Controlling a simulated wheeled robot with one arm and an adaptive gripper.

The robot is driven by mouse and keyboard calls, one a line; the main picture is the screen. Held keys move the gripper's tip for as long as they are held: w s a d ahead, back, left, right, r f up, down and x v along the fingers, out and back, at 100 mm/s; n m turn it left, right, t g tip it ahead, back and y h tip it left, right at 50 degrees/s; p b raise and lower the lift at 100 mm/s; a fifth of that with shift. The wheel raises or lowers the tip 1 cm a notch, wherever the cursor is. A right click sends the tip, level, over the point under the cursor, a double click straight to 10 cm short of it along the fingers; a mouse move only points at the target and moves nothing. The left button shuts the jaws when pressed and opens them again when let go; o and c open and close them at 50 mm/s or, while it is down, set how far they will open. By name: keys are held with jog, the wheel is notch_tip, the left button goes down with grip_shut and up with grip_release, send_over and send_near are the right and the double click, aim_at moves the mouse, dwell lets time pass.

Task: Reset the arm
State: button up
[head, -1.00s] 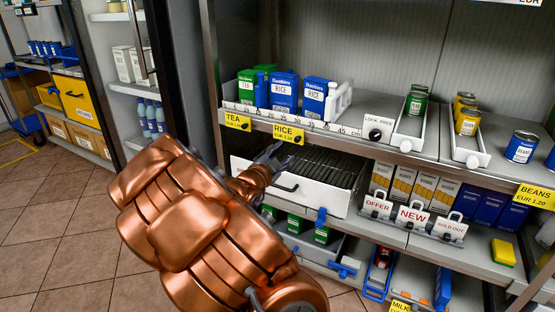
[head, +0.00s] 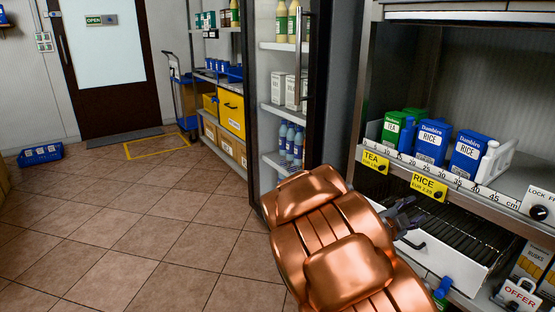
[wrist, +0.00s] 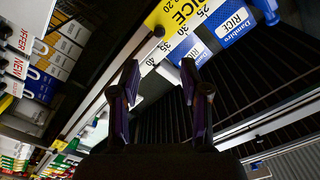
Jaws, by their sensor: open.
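My gripper (head: 402,218) is at the right in the head view, in front of the shelf unit. Its fingers are partly hidden behind my copper arm. In the wrist view my gripper (wrist: 157,85) shows two dark fingers apart, with nothing between them. Beyond the fingers are the yellow rice label (wrist: 179,16), the ruler strip and a blue rice box (wrist: 233,22). In the head view the gripper is below the yellow rice label (head: 429,187), near the white-fronted drawer (head: 450,259).
Rice boxes (head: 433,141) and green tea boxes (head: 393,130) stand on the shelf. A glass-doored fridge (head: 283,110) holds bottles and cartons. A trolley (head: 182,100) and a blue basket (head: 40,154) are farther back. The tiled floor (head: 130,220) at left is clear.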

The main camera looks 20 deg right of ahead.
jog(key=w+a+r+n+t+y+p, duration=0.2)
jog(key=w+a+n+y+p, duration=0.25)
jog(key=a, duration=0.35)
jog(key=w+a+r+n+t+y+p, duration=0.2)
jog(key=w+a+n+y+p, duration=0.15)
jog(key=a+y+p, duration=0.35)
jog(key=s+a+r+n+g+y+p, duration=0.1)
jog(key=s+a+r+n+y+p, duration=0.15)
jog(key=a, duration=0.55)
jog(key=s+a+r+n+y+p, duration=0.1)
jog(key=a+r+n+y+p, duration=0.2)
jog(key=a, duration=0.5)
jog(key=s+a+r+n+g+y+p, duration=0.1)
jog(key=s+a+r+n+g+p, duration=0.1)
jog(key=s+a+r+n+p, duration=0.3)
jog(key=s+a+r+n+g+y+p, duration=0.1)
jog(key=s+a+r+g+p, duration=0.2)
jog(key=s, duration=0.4)
jog(key=s+r+n+g+p, duration=0.1)
jog(key=s+r+n+p, duration=0.1)
jog(key=s, duration=0.6)
jog(key=s+r+n+g+h+p, duration=0.1)
jog(key=s+r+n+g+p, duration=0.1)
jog(key=s, duration=0.6)
notch_tip(320, 180, up, 3)
jog(key=shift+s+d+n+g+p, duration=0.15)
jog(key=shift+s+n+g+p, duration=0.3)
jog(key=shift+p, duration=0.75)
